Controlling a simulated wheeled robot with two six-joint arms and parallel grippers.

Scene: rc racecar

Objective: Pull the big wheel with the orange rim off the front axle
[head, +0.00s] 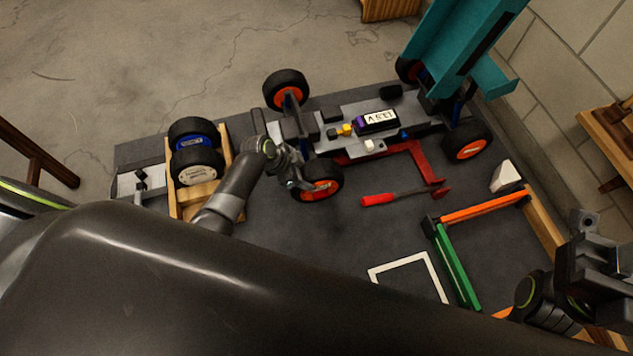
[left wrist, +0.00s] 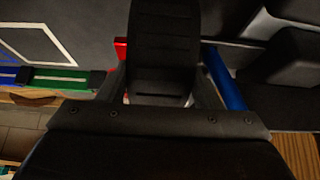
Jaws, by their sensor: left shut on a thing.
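The racecar (head: 355,125) sits on the dark mat with its chassis raised. A big wheel with an orange rim (head: 322,190) is at the car's near left corner, upright and at the chassis side. My left gripper (head: 293,177) is shut on this wheel. In the left wrist view the black tyre (left wrist: 163,45) fills the space between the fingers of my left gripper (left wrist: 162,80). The axle behind the wheel is hidden. My right gripper (head: 592,268) is at the lower right, away from the car; its jaws do not show clearly.
A wooden box (head: 172,185) with blue-rimmed wheels (head: 192,130) stands left of the car. A red screwdriver (head: 380,199) lies in front. A teal stand (head: 440,45) rises at the right rear.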

